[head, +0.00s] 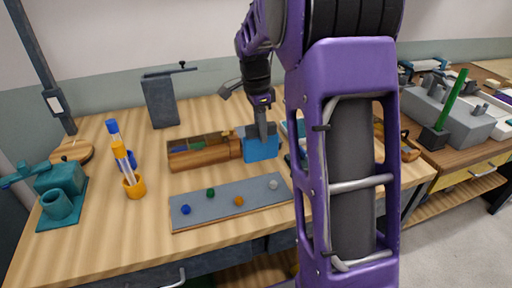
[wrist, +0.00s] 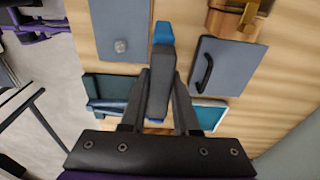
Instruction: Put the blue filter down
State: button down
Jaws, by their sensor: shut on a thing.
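My gripper (head: 263,132) is shut on the blue filter (head: 261,150), which hangs below the fingertips in the head view. It is at the right end of the wooden compartment box, over the middle of the table; I cannot tell whether the filter touches the tabletop. In the wrist view, a small part of the blue filter (wrist: 162,32) shows beyond the closed fingertips (wrist: 161,52).
The wooden box (head: 205,160) stands left of the filter. A grey board (head: 222,213) with several coloured knobs lies in front. A grey panel with a black handle (wrist: 228,60) lies beside the gripper. An orange cup (head: 134,187) holding tubes stands at left.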

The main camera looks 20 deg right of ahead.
aim_at(261, 145)
notch_tip(261, 145, down, 5)
jog(key=shift+f+b, duration=0.1)
jog(key=shift+b, duration=0.25)
jog(key=shift+f, duration=0.15)
jog(key=c, duration=0.7)
grip_release()
jog(key=shift+o, duration=0.2)
